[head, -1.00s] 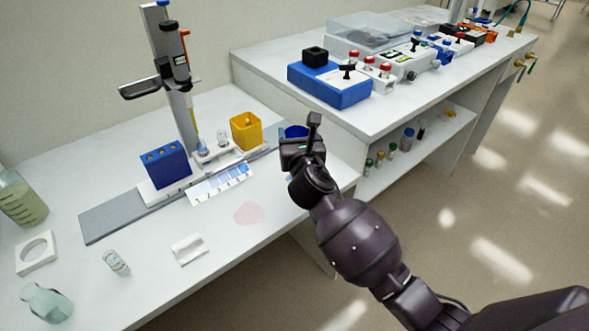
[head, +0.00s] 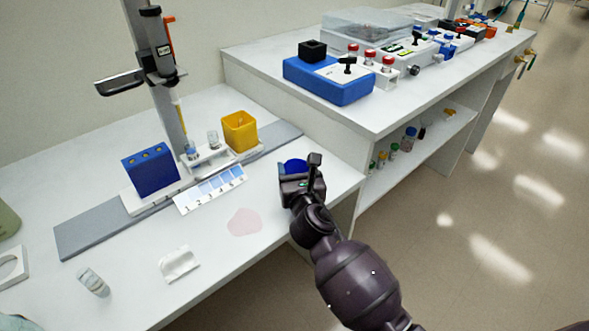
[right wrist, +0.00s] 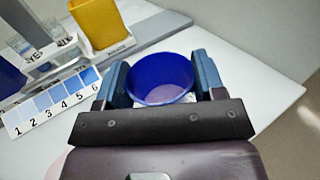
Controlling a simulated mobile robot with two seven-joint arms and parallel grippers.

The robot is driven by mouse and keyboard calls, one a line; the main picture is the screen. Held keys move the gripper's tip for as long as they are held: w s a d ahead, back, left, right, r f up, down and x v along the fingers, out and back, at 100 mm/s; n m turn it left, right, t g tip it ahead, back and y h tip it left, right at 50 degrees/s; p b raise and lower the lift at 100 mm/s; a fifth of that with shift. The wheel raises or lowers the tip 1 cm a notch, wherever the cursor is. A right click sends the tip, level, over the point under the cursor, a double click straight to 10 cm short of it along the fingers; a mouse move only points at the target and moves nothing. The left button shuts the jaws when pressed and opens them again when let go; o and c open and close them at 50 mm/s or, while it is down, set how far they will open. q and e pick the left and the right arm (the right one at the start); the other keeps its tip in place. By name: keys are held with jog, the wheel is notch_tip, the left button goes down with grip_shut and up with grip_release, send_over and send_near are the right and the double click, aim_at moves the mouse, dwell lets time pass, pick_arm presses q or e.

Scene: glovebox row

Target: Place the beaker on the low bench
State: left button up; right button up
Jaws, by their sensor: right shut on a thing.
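The beaker is a deep blue, round, open-topped vessel (head: 293,166), partly hidden behind my right gripper (head: 299,181) in the head view. In the right wrist view the beaker (right wrist: 160,80) sits between the two fingers, and the gripper is shut on it. It looks upright and empty. It is over the right end of the low white bench (head: 275,210), close to the surface; I cannot tell whether its base touches. My left gripper is not in view.
A yellow box (head: 240,131), a numbered colour strip (head: 209,190) and a blue rack (head: 150,171) stand left of the beaker. A pink patch (head: 244,221) lies nearer. The higher bench (head: 375,118) rises on the right. Bench top around the beaker is clear.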

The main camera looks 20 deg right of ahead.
jog(key=shift+r, duration=0.15)
jog(key=o, duration=1)
jog(key=shift+c, duration=0.2)
jog(key=shift+r, duration=0.1)
jog(key=s+a+p, duration=0.1)
jog(key=s+a, duration=0.1)
jog(key=s, duration=1)
jog(key=shift+p, duration=0.3)
